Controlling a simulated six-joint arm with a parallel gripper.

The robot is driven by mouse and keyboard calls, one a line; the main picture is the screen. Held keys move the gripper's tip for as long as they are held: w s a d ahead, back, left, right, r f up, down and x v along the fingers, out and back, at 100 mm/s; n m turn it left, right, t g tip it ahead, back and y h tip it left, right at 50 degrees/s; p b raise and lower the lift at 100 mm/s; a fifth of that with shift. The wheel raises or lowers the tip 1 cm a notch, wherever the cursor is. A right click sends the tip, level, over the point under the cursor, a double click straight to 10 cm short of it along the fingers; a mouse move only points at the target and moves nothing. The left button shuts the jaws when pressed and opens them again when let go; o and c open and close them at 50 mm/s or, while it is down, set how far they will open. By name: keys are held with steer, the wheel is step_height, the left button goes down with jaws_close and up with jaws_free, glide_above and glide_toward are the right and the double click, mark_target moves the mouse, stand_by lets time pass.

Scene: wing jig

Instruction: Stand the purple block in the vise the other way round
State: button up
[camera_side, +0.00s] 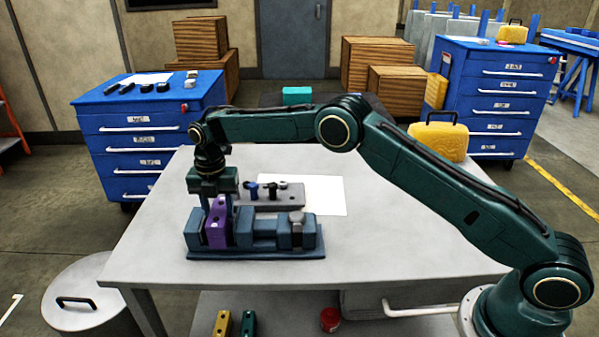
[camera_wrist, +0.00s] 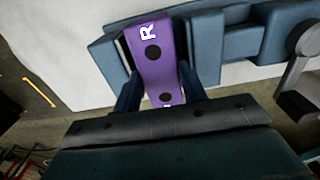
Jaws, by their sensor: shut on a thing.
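The purple block (camera_side: 217,226) stands upright in the blue-grey vise (camera_side: 280,230), between the jaws at its left end. In the wrist view the purple block (camera_wrist: 155,62) shows a white letter R and dark round holes. My gripper (camera_side: 215,200) points down from above, with its fingers on either side of the block's upper part. In the wrist view my gripper (camera_wrist: 160,95) is shut on the block. The block's lower end is hidden inside the vise.
A grey fixture (camera_side: 272,195) with small dark and blue parts sits behind the vise. A white sheet (camera_side: 322,193) lies to its right. The grey table (camera_side: 400,240) is clear right of the vise. A yellow case (camera_side: 438,141) stands at the back right.

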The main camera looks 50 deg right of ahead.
steer(key=o, duration=1.3)
steer(key=shift+c, duration=0.2)
steer(key=shift+f, duration=0.1)
step_height(320, 180, up, 14)
